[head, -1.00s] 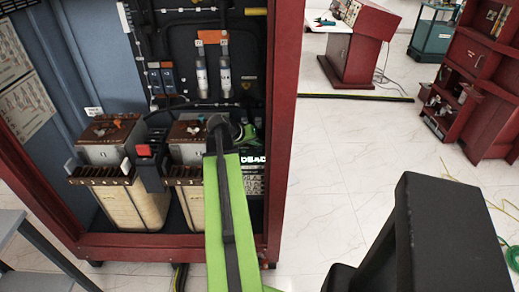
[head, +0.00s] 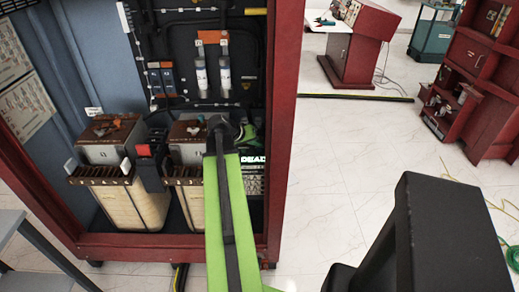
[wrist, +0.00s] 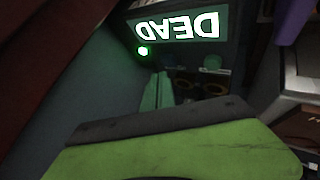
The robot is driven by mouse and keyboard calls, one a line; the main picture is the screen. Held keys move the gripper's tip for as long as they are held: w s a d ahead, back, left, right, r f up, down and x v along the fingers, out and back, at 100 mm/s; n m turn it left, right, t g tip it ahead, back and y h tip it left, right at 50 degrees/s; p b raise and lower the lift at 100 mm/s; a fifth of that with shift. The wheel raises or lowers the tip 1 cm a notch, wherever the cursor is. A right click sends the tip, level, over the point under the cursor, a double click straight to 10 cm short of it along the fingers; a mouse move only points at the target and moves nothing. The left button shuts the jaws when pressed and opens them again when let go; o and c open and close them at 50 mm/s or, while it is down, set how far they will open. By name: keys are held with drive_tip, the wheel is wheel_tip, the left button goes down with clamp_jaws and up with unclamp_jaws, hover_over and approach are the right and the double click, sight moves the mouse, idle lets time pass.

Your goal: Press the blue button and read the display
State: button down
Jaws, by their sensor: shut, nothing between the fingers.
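The lit display (head: 253,160) reads DEAD in white letters, low at the right inside the red cabinet. In the wrist view the display (wrist: 176,27) shows the same word with its letters turned. A small green light (wrist: 143,51) glows by the display's corner. My gripper (wrist: 158,90) is shut and empty, its narrow green fingers close to the dark panel with the display. In the head view my green arm hides part of the panel. A dim bluish round spot (wrist: 212,62) shows on the panel; I cannot tell whether it is the blue button. Contact is not clear.
The red cabinet frame (head: 285,120) stands close to the right of the panel. Two transformer blocks (head: 110,150) (head: 188,140) stand inside to the left. White tiled floor (head: 335,180) is open at the right. A red console (head: 355,45) stands farther back.

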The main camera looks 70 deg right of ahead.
sight(257, 150)
drive_tip(key=shift+s+f+b, duration=0.1)
drive_tip(key=shift+f+b, duration=0.2)
drive_tip(key=shift+f, duration=0.1)
drive_tip(key=shift+f+b, duration=0.5)
idle(0.4)
drive_tip(key=shift+r, duration=0.15)
drive_tip(key=shift+r+p, duration=0.8)
drive_tip(key=shift+p, duration=0.15)
wheel_tip(257, 150, up, 5)
drive_tip(key=p, duration=0.5)
drive_tip(key=shift+r, duration=0.1)
idle(0.3)
